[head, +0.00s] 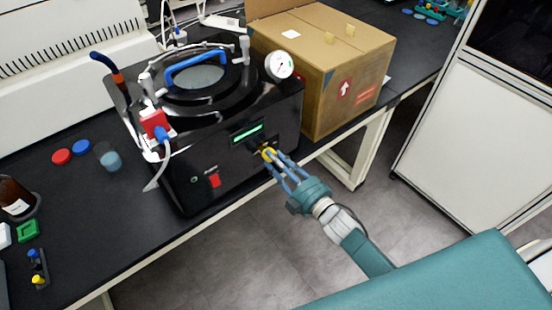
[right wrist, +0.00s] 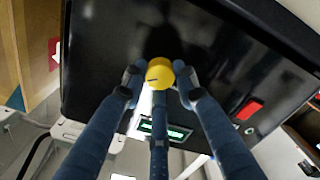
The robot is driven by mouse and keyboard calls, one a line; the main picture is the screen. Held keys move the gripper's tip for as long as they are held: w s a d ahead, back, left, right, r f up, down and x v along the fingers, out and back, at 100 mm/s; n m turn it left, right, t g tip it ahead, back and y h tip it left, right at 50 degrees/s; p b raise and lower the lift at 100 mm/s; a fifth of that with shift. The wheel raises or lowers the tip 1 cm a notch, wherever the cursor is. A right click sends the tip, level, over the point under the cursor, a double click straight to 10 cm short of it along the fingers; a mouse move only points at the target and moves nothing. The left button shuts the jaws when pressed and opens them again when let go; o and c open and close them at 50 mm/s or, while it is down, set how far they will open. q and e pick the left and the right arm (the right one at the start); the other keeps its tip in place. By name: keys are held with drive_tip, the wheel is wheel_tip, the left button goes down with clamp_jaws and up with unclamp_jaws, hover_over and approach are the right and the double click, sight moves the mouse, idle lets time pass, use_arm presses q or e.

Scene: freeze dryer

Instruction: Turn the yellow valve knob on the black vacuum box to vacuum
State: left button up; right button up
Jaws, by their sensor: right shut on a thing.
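The black vacuum box (head: 225,165) stands on the dark bench in the head view, its front panel facing the front edge. The yellow valve knob (head: 268,154) is on that front panel, below the green display. In the right wrist view the knob (right wrist: 160,73) is round, with a short dark mark on its left part. My right gripper (head: 273,158) is shut on the knob; in the right wrist view its blue fingers (right wrist: 158,84) reach it from both sides and from below. My left gripper is not in view.
A cardboard box (head: 345,75) stands on the bench right of the vacuum box. A pressure gauge (head: 279,66) sits on the vacuum box's top right. A red switch (head: 214,181) is on the front panel, left of the knob. The floor before the bench is clear.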

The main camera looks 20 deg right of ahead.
drive_tip(key=shift+s+a+m, duration=0.15)
drive_tip(key=shift+a+m, duration=0.1)
drive_tip(key=shift+m, duration=0.75)
drive_tip(key=o, duration=1)
drive_tip(key=shift+o, duration=0.7)
drive_tip(key=shift+r, duration=0.15)
drive_tip(key=v, duration=1.2)
